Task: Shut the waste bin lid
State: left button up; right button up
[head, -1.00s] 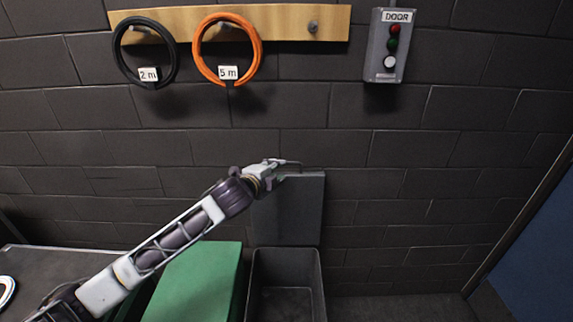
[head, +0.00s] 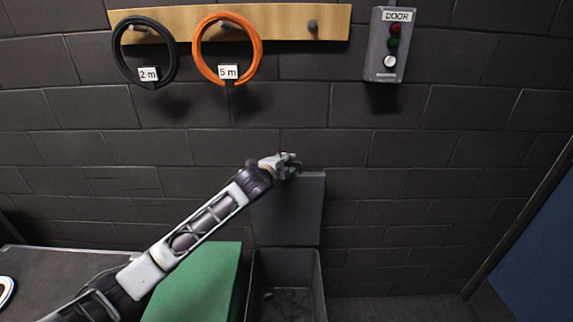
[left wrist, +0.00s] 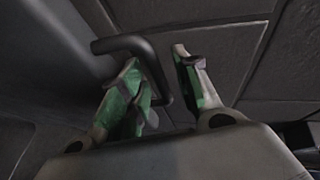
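The waste bin (head: 320,285) is a dark grey open box on the floor, its inside visible from above. Its flat grey lid (head: 300,215) stands upright at the back, by the wall. My left gripper (head: 290,161) is at the lid's top edge. In the left wrist view the green-padded fingers (left wrist: 160,85) are apart. A dark bent bar, the lid's handle (left wrist: 140,48), shows at and partly between them, with part hidden behind the left finger. Whether the fingers touch it I cannot tell. The lid also shows in the left wrist view (left wrist: 45,60). My right gripper is out of view.
A green box-like object (head: 200,280) stands left of the bin, with a dark table (head: 60,265) beyond it. Black (head: 118,50) and orange (head: 258,50) cable loops hang above. A door button box (head: 385,65) is at upper right. Floor right of the bin is clear.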

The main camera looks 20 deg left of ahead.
pick_arm(q)
jog(key=shift+w, duration=0.3)
jog(key=shift+c, duration=0.4)
grip_shut()
